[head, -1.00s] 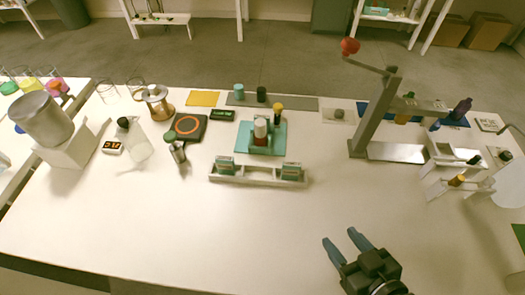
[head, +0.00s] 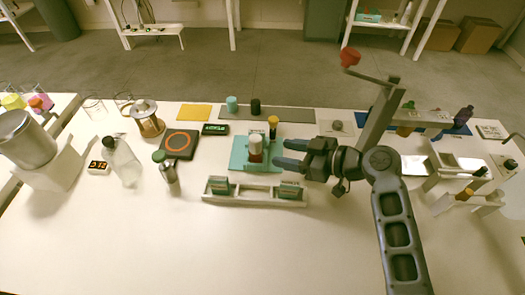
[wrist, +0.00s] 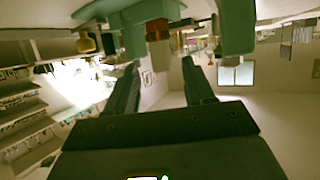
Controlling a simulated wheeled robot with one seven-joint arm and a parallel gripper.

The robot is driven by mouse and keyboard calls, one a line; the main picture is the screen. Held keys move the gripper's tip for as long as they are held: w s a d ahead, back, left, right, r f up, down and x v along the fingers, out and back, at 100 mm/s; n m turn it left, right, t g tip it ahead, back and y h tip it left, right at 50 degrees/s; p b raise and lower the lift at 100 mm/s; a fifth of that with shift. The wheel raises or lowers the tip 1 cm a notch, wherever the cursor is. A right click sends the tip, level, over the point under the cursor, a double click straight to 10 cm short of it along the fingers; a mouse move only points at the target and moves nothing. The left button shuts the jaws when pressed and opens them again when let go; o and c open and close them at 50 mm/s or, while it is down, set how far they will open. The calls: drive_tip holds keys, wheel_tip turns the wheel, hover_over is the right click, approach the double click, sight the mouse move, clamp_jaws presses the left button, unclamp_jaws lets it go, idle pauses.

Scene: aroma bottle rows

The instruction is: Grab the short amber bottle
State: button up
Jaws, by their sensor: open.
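A short reddish-brown and white bottle (head: 255,148) stands upright on a teal stand (head: 239,160) at mid-table; I take it to be the short amber bottle, but its colour is hard to judge. It also shows small in the wrist view (wrist: 157,30), near the top between teal shapes (wrist: 236,25). My gripper (head: 276,153) is open and points left, its fingertips just to the right of the bottle. In the wrist view both fingers of my gripper (wrist: 160,66) are apart with nothing between them, and the bottle is beyond their tips.
A white rack (head: 250,197) with teal blocks lies in front. A grey post stand (head: 379,121) rises at the right, near my arm. The front table is clear.

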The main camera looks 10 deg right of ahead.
sight(261, 148)
drive_tip(key=shift+w+f, duration=0.15)
drive_tip(key=shift+w, duration=0.35)
drive_tip(key=shift+p+x, duration=1.05)
drive_tip(key=shift+x, duration=2.5)
drive_tip(key=shift+s+a, duration=0.2)
drive_tip(key=shift+c, duration=0.3)
drive_tip(key=c, duration=0.8)
